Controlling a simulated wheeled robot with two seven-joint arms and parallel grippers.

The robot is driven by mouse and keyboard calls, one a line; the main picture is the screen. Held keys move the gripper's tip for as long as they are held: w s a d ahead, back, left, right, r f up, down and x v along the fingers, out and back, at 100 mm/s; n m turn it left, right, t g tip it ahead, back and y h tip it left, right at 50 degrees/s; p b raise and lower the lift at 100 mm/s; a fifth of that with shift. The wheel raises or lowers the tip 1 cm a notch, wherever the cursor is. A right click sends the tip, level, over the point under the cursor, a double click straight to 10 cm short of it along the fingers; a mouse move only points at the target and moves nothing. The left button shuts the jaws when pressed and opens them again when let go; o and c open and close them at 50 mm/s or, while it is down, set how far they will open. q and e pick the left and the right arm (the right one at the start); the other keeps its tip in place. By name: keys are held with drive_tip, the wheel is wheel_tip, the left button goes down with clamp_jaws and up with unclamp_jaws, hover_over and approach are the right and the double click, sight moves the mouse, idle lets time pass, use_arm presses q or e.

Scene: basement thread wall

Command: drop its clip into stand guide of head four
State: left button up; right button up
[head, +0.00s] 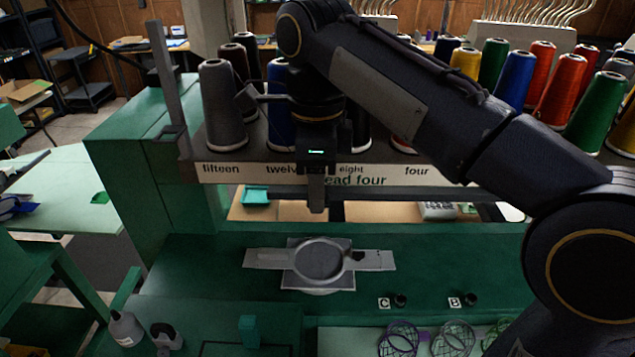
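My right gripper (317,207) points straight down in front of the rack's label strip, above the green machine bed. Its fingers look like one narrow dark piece, and I cannot tell whether they are open or shut or hold anything. No clip can be made out. The label strip (240,174) reads fifteen, twelve, eight and four, with "head four" below, its first letters hidden behind my gripper. No stand guide can be told apart on the rack; my arm covers part of it. My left gripper is not in view.
Cones of thread, such as a grey one (221,105) and a red one (560,92), crowd the rack around my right arm. A round metal hoop holder (320,262) lies on the green bed below. Wire baskets (402,340) and a grey bottle (127,329) stand nearer.

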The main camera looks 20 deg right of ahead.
drive_tip(key=shift+w+d+r, duration=0.15)
drive_tip(key=shift+w, duration=0.05)
